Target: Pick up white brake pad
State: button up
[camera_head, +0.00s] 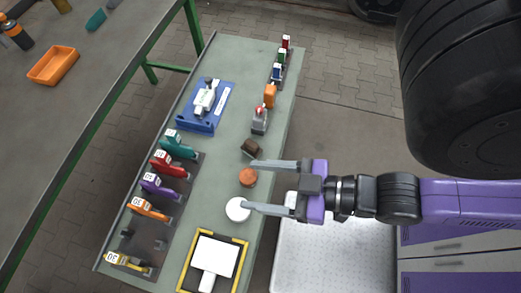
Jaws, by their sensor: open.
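A white round disc (238,209), which looks like the white brake pad, lies on the grey-green bench top (213,179). My gripper (250,185) comes in from the right with its two long grey fingers wide apart and nothing held. The tip of the lower finger overlaps the right edge of the white disc in the picture; I cannot tell whether they touch. An orange-brown round disc (248,177) shows between the fingers. A dark brown block (251,148) is just beyond the upper finger tip.
A rack of coloured numbered tools (161,187) runs along the left. A yellow-black framed area (183,277) with a white object is at the bottom. A blue fixture (194,125) is farther back. A grey-and-red item (260,120) and small coloured items (277,72) stand at the right edge.

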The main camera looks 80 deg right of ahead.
aim_at(216, 257)
jog(key=k+j+u, duration=0.1)
jog(key=k+u, duration=0.3)
jog(key=k, duration=0.9)
jog(key=i+j, duration=1.1)
jog(key=j, duration=0.2)
jog(key=i+j, duration=0.55)
jog(key=j+z, duration=0.05)
